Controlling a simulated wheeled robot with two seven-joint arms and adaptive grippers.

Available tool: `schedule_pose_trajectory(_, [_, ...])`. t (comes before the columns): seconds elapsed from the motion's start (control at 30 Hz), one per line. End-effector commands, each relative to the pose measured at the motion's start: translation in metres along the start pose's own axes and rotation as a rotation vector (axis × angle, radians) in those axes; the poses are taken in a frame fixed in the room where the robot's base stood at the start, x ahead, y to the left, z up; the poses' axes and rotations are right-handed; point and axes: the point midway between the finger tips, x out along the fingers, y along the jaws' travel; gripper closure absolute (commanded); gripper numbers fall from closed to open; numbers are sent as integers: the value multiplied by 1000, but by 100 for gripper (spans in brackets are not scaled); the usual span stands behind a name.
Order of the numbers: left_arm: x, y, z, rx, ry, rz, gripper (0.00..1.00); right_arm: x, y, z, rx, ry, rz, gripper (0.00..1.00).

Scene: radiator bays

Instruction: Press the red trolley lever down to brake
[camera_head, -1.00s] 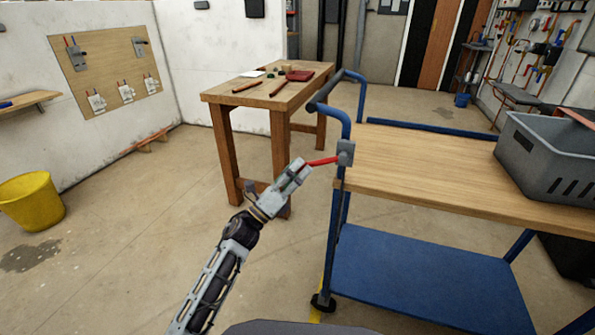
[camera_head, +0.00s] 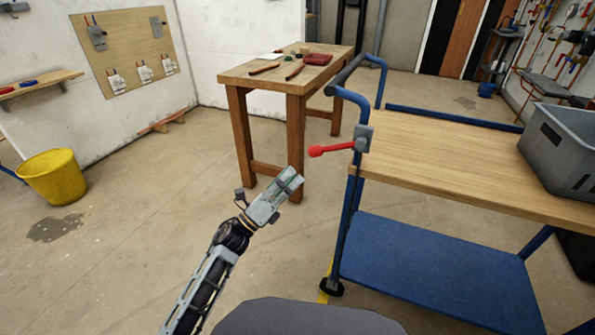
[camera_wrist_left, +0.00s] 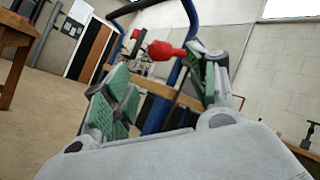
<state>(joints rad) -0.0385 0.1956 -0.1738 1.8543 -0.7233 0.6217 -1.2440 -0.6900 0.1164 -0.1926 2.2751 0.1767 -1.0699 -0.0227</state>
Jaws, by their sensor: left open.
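The red lever (camera_head: 331,150) sticks out to the left from a grey bracket (camera_head: 363,138) on the blue-framed trolley (camera_head: 440,165). It is nearly level, its knobbed free end slightly lower. My left gripper (camera_head: 291,180) is open and empty, below and left of the lever's knob and apart from it. In the left wrist view the red lever (camera_wrist_left: 166,50) shows beyond the gap between my green-padded fingers (camera_wrist_left: 160,95), toward the upper part of the picture. My right gripper is not in view.
A grey crate (camera_head: 560,150) stands on the trolley's right side. A wooden workbench (camera_head: 285,80) with tools stands behind my left gripper. A yellow bucket (camera_head: 52,177) is at the left.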

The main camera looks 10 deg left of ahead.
Motion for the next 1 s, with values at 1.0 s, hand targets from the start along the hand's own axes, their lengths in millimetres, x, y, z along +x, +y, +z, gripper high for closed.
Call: schedule_pose_trajectory(1.0, [-28,0,0,-9,-1,1,42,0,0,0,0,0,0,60])
